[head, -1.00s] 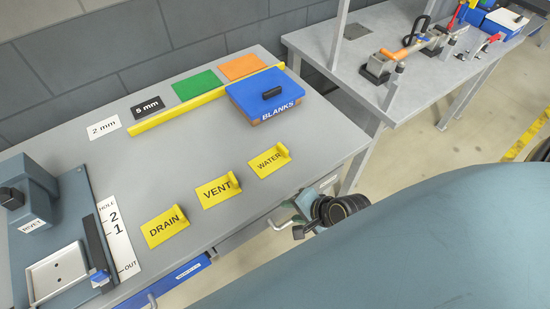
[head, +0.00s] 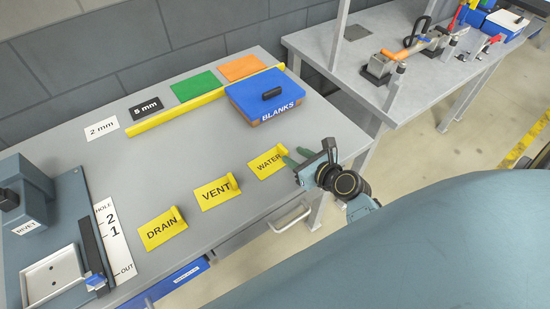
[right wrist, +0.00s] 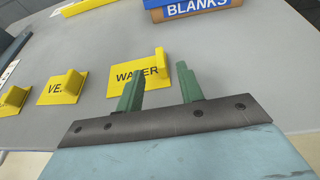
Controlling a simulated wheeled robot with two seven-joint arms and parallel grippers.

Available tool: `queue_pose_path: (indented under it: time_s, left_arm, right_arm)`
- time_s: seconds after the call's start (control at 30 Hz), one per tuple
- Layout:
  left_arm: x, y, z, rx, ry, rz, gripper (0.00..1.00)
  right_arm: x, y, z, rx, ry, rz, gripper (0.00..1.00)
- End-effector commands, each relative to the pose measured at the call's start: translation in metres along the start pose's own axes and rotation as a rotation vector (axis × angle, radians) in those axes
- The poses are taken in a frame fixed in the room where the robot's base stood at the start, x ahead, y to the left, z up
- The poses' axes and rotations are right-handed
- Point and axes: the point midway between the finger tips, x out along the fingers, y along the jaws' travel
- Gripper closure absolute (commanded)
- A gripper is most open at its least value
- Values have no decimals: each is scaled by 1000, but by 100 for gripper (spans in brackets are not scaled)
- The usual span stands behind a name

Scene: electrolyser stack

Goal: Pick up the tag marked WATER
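The yellow WATER tag (head: 267,163) lies on the grey bench near its front right edge, with a small upright tab at its right end. It also shows in the right wrist view (right wrist: 118,78), partly covered by a finger. My right gripper (head: 291,156) is at the tag's right side. In the right wrist view its two green fingers (right wrist: 158,84) stand apart with nothing gripped between them; the tab shows beyond the gap between them. I cannot tell whether a finger touches the tag. My left gripper is not in view.
The yellow VENT (head: 217,191) and DRAIN (head: 162,229) tags lie to the left. The blue BLANKS box (head: 265,95) stands behind, by a yellow rail (head: 190,108). A rivet fixture (head: 40,215) is at far left. Bare bench lies between the tags and the rail.

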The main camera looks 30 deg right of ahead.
Motion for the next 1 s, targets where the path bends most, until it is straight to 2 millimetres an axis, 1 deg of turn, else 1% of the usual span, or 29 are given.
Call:
queue_pose_path:
  time_s: [0.03, 0.27, 0.4, 0.53, 0.63, 0.83, 0.87, 1.0]
  left_arm:
    - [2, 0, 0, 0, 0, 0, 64]
    - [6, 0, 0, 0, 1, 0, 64]
    - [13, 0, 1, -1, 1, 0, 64]
    - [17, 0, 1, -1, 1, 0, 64]
    - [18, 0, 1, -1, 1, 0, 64]
    - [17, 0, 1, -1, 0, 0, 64]
    - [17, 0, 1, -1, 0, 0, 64]
    - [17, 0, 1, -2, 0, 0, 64]
  right_arm:
    - [8, 0, -1, 0, 0, 0, 63]
    - [24, 0, -1, -3, 0, 0, 63]
    - [46, -1, -4, -4, 0, 1, 63]
    - [63, -1, -4, -4, 0, 1, 63]
    - [69, -1, -4, -3, 1, 1, 63]
    - [69, -1, -3, -3, 1, 0, 63]
    - [69, -1, -3, -3, 1, 0, 64]
    - [69, -1, -3, -3, 1, 0, 82]
